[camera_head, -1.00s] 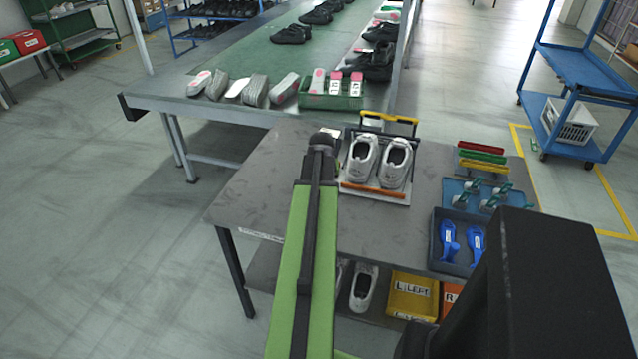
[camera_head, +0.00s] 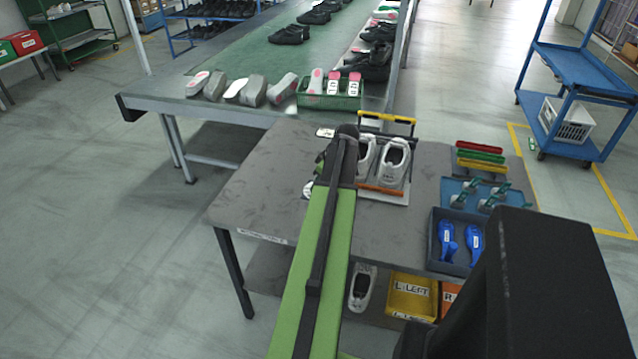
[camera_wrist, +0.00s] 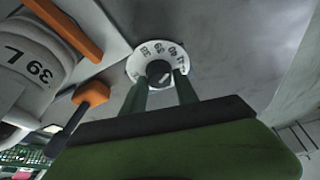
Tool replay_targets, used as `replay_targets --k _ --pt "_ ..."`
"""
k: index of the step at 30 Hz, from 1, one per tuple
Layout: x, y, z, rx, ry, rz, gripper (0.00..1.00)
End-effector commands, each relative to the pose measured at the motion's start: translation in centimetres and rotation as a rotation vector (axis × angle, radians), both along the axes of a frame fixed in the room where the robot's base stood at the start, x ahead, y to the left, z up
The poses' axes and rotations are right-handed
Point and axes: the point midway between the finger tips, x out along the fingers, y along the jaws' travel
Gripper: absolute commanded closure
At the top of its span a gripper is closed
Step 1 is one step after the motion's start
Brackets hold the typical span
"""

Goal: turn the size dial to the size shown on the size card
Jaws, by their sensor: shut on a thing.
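The size dial (camera_wrist: 146,53) shows in the wrist view as a white disc with numbers around its rim, 39 and 40 among them. Its black knob (camera_wrist: 158,71) carries a light pointer mark; I cannot tell which number it points to. My gripper (camera_wrist: 161,78) is shut on the knob, its two green fingers on either side. In the head view a white edge (camera_head: 308,188), probably the dial, shows left of my arm, which hides the rest. A small white card (camera_head: 325,132) lies at the table's far edge; its print is too small to read.
White shoes (camera_head: 393,158) stand in a rack right of my arm; one heel reads 39 L in the wrist view (camera_wrist: 38,68). A dark tray with blue pieces (camera_head: 436,262) is at the right. The table's left part (camera_head: 255,195) is clear.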

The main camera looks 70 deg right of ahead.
Motion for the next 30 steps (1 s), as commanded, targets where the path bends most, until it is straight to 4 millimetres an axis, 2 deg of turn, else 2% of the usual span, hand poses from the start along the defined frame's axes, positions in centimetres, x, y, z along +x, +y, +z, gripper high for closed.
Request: replay_targets --k 15,30 --pt "-0.05 -0.27 -0.06 0.004 0.003 0.401 1.00" --pt "-0.06 -0.20 -0.07 0.002 0.005 0.523 1.00"
